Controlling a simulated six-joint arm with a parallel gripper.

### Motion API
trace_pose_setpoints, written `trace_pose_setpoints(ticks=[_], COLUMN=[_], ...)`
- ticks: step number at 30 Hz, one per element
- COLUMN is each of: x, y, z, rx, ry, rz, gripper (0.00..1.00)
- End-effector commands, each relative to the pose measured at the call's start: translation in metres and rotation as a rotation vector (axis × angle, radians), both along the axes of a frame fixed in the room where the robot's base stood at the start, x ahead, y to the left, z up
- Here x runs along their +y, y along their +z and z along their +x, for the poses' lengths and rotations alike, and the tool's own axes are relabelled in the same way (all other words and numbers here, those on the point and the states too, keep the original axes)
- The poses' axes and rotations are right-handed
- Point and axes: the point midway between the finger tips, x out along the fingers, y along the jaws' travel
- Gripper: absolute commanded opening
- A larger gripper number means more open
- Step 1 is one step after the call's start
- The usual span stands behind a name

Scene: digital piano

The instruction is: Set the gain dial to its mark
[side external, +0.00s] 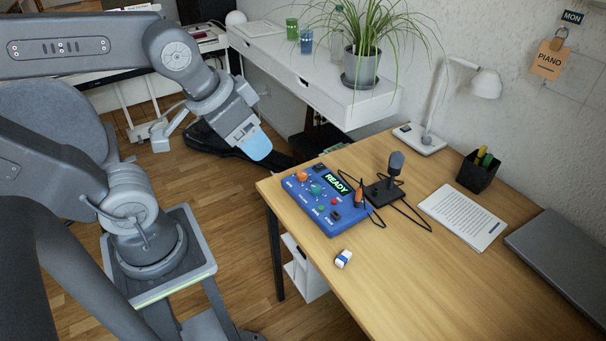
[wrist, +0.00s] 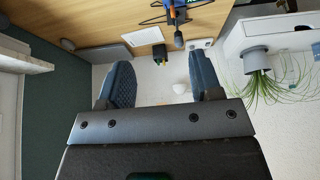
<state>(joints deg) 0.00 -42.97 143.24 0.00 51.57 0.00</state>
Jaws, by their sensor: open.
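A blue control box (side external: 325,196) lies on the wooden desk near its left end in the side external view. It carries an orange knob (side external: 301,176), a teal knob (side external: 317,190), red and green buttons, and a small screen reading READY. The small labels and any dial mark are too small to read, so I cannot tell which knob is the gain dial. My gripper (side external: 258,147) is in the air left of the desk, well apart from the box. In the wrist view my gripper (wrist: 162,82) has its two fingers wide apart with nothing between them.
A microphone (side external: 393,172) on a black base, with loose cables, stands right beside the box. A small blue-and-white block (side external: 343,258), paper (side external: 462,217), pen cup (side external: 478,172), lamp (side external: 424,137) and laptop (side external: 560,258) are on the desk. The desk's front middle is clear.

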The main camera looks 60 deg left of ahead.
Motion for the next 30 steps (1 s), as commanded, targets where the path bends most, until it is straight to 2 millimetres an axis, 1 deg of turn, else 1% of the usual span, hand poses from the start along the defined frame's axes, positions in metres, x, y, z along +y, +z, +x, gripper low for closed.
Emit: trace_pose_setpoints(ticks=[12,14,16,17,20,23,24,26,27,29,30], x=[0.0,0.002,0.005,0.007,0.018,0.034,0.041,0.053,0.061,0.075,0.084], y=[0.0,0.001,0.001,0.001,-0.001,-0.007,-0.011,-0.019,-0.025,-0.036,-0.045], z=[0.001,0.004,0.013,0.018,0.043,0.074,0.087,0.105,0.117,0.133,0.144], rx=[0.001,0.007,0.025,0.037,0.086,0.145,0.168,0.203,0.226,0.261,0.283], ry=[-0.001,-0.007,-0.023,-0.034,-0.088,-0.16,-0.191,-0.238,-0.268,-0.317,-0.351], rz=[0.002,0.007,0.023,0.033,0.074,0.118,0.133,0.153,0.164,0.178,0.184], gripper=[0.59,0.59,0.59,0.59,0.59,0.59,0.59,0.59,0.59,0.59,0.59])
